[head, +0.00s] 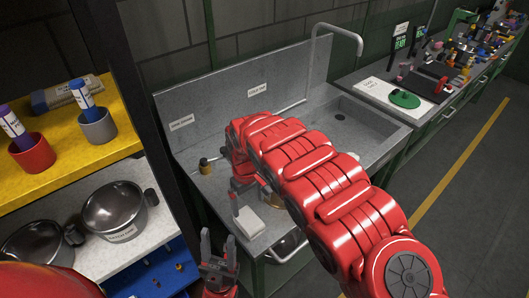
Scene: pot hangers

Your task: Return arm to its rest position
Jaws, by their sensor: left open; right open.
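My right arm reaches in from the lower right across the steel sink counter (186,152). Its gripper (247,203) points down over the counter's front left part, open and with nothing seen between its fingers. A small white block (249,222) lies just below it; I cannot tell if they touch. My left gripper (219,262) is at the bottom, open and empty, its fingers pointing up in front of the counter. Two dark metal pots, one labelled (114,212) and one further left (35,246), sit on the white shelf at the left.
A yellow shelf (60,180) holds a red cup (32,152) and a grey cup (97,126) with markers. A dark post stands between shelves and counter. The sink basin (365,118) and faucet (357,42) are beyond my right arm. The floor at right is clear.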

